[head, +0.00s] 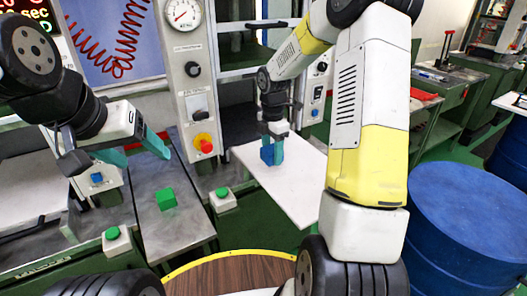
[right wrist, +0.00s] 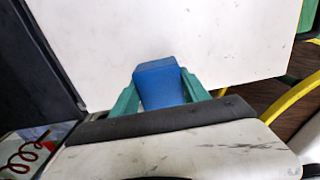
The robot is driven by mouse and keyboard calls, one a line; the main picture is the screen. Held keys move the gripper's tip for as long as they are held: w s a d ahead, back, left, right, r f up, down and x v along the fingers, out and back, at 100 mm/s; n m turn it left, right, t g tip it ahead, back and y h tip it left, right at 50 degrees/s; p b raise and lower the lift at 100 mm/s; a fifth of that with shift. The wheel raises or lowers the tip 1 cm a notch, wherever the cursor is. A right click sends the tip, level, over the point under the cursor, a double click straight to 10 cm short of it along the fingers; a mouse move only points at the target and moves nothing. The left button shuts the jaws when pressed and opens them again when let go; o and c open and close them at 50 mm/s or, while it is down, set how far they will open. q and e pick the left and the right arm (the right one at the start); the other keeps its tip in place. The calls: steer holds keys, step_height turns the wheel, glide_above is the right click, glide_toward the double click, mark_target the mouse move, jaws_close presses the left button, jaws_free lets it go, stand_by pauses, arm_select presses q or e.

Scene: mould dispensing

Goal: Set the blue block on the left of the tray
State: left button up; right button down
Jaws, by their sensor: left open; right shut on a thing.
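The blue block (head: 267,154) is between the teal fingers of my right gripper (head: 273,152), over the white tray (head: 308,180) in the head view. In the right wrist view the blue block (right wrist: 160,84) sits between both fingers of the right gripper (right wrist: 160,98), with the white tray surface (right wrist: 230,40) behind it. I cannot tell whether the block touches the tray. My left gripper (head: 140,152) is open and empty, with its teal fingers spread wide at the left of the head view.
A green block (head: 166,198) lies on the grey metal plate (head: 180,232). Green buttons on white boxes (head: 223,198) stand near it. A control column (head: 190,75) with a gauge rises behind. A blue drum (head: 468,225) stands at the right, and a round wooden top (head: 235,272) in front.

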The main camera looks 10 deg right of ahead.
mark_target(272, 161)
steer(key=shift+f, duration=1.65)
steer(key=shift+s+f, duration=0.1)
steer(key=shift+f, duration=0.05)
steer(key=c, duration=0.6)
jaws_free()
steer(key=shift+o, duration=0.2)
